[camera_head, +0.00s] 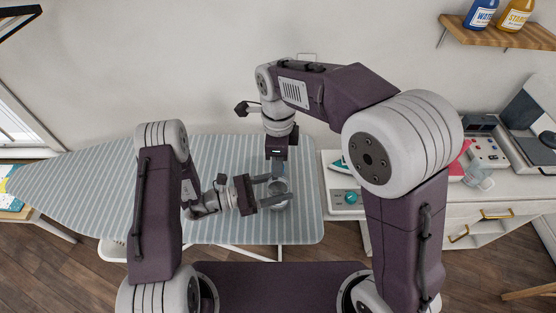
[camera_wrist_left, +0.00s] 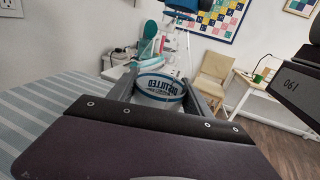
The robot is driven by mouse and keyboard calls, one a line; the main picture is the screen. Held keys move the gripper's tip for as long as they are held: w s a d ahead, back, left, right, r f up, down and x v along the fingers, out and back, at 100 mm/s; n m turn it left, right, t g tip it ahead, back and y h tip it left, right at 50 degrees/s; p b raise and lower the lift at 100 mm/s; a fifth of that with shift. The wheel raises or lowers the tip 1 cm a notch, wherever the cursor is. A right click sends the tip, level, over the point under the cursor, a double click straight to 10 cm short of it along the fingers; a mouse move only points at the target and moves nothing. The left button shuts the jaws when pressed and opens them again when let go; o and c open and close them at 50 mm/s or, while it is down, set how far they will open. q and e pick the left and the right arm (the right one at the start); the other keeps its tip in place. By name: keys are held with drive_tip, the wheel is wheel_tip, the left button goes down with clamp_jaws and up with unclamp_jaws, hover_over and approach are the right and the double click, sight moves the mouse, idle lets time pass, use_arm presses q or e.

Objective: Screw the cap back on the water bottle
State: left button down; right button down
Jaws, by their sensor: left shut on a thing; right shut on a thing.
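The water bottle (camera_head: 281,187) stands over the striped ironing board, seen from above as a pale round shape. My left gripper (camera_head: 276,190) reaches in from the left, with its fingers on both sides of the bottle. In the left wrist view the bottle (camera_wrist_left: 160,88) shows between the fingers, with a blue and white lettered label. My right gripper (camera_head: 277,172) points down just above and behind the bottle. It also shows at the top edge of the left wrist view (camera_wrist_left: 184,13). The cap is too small and hidden to make out clearly; whether it touches the bottle neck cannot be told.
The ironing board (camera_head: 105,190) has free room to the left. A wooden shelf (camera_head: 510,38) with two bottles hangs at the upper right.

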drive_tip(key=m, duration=0.8)
drive_tip(key=c, duration=1.1)
unclamp_jaws()
drive_tip(key=shift+r, duration=2.25)
drive_tip(key=shift+c, duration=0.3)
